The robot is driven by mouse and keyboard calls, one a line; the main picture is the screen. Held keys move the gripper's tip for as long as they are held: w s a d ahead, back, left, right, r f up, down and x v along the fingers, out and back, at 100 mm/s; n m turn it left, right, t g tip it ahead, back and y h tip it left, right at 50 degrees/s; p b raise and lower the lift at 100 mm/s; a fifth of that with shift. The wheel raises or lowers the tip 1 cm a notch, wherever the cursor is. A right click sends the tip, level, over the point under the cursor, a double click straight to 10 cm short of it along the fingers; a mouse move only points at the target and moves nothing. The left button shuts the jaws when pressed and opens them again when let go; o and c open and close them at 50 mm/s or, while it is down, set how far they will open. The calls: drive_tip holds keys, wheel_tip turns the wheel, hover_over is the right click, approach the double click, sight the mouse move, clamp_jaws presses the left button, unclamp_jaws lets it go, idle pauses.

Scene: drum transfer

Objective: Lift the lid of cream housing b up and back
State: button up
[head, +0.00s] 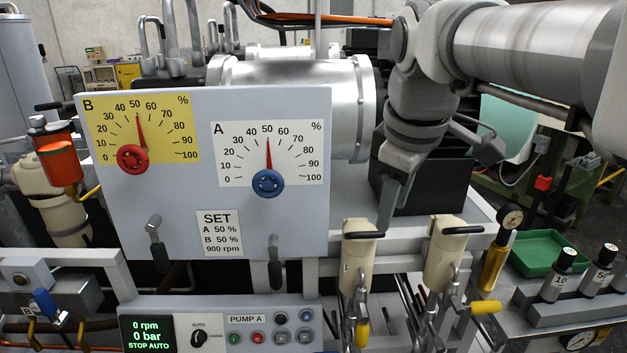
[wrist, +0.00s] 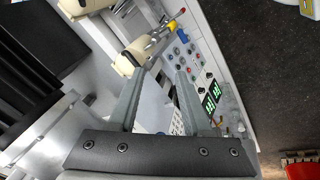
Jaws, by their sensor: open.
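Two cream housings stand side by side on the front rail in the head view, a left one (head: 357,262) and a right one (head: 443,252). No letter is readable on either, so I cannot tell which is b. Each has a cream top, a dark patch at its upper edge and metal levers below. My gripper (head: 387,222) is open and points down, its tips close to the upper right of the left housing. In the wrist view my gripper (wrist: 160,78) is empty, with one cream housing (wrist: 132,56) just beyond the fingertips. Contact cannot be told.
The dial panel (head: 205,225) stands left of the housings, with a pump control box (head: 265,320) below. A pressure gauge with a yellow grip (head: 492,268), a green tray (head: 550,252) and labelled weights (head: 557,285) are to the right. A black block (head: 420,190) is behind my gripper.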

sight(367, 232)
drive_tip(key=w+r+n+g, duration=0.2)
drive_tip(key=w+r+n, duration=0.2)
drive_tip(key=w+n, duration=0.5)
drive_tip(key=shift+m, duration=0.5)
drive_tip(key=w+f+b, duration=0.1)
drive_tip(key=f, duration=0.4)
drive_tip(key=w+f+b, duration=0.1)
drive_tip(key=w+f, duration=0.1)
drive_tip(key=f, duration=0.4)
drive_tip(key=w+f+b, duration=0.1)
drive_tip(key=f, duration=0.5)
drive_tip(key=shift+w+d+f, duration=0.15)
drive_tip(key=shift+w+f, duration=0.1)
clamp_jaws()
drive_tip(key=shift+r, duration=0.1)
